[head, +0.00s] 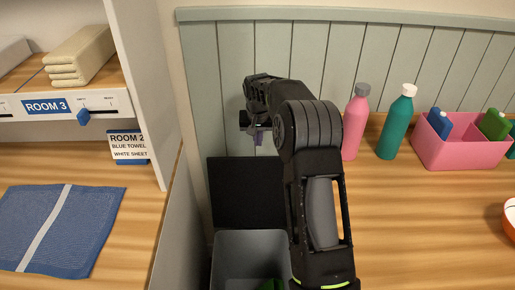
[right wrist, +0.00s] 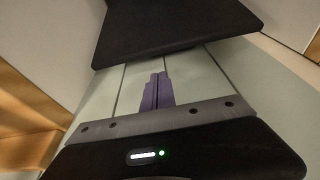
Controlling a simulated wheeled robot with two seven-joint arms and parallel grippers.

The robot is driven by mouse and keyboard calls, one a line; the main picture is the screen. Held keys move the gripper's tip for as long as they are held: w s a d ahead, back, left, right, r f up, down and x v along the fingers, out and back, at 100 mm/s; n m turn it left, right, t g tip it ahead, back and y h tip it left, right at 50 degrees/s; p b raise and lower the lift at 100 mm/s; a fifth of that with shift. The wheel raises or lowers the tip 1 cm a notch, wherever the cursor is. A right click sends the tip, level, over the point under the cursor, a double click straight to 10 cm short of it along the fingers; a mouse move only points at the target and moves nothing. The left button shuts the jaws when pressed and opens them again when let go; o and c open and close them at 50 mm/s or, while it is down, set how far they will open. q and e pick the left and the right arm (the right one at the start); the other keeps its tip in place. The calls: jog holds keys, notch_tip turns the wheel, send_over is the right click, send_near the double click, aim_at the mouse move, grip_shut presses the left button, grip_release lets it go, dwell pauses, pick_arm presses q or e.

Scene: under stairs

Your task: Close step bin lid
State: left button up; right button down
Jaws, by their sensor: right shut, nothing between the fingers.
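The step bin (head: 240,262) is a grey open container at the lower middle of the head view. Its black lid (head: 238,190) stands raised at the back of the bin, near the panelled wall. A dark panel that looks like the lid (right wrist: 175,25) also fills the top of the right wrist view. My right gripper (head: 258,138) is above the lid's upper edge, near the wall. Its purple fingers (right wrist: 157,92) are shut together and empty, apart from the lid in the wrist view. My right arm hides the bin's right side. My left gripper is not in view.
A white shelf unit (head: 142,75) with a side panel stands left of the bin, with folded towels (head: 82,55) and a blue towel (head: 60,225). Right of my arm, a wooden counter (head: 430,225) holds a pink bottle (head: 355,125), a green bottle (head: 396,128) and a pink box (head: 455,150).

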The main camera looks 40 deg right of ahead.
aim_at(258, 154)
jog(key=p+x, duration=0.1)
jog(key=x, duration=0.7)
jog(key=shift+s+f+p, duration=0.1)
jog(key=shift+p, duration=0.2)
jog(key=shift+d+f, duration=0.2)
jog(key=shift+f, duration=0.4)
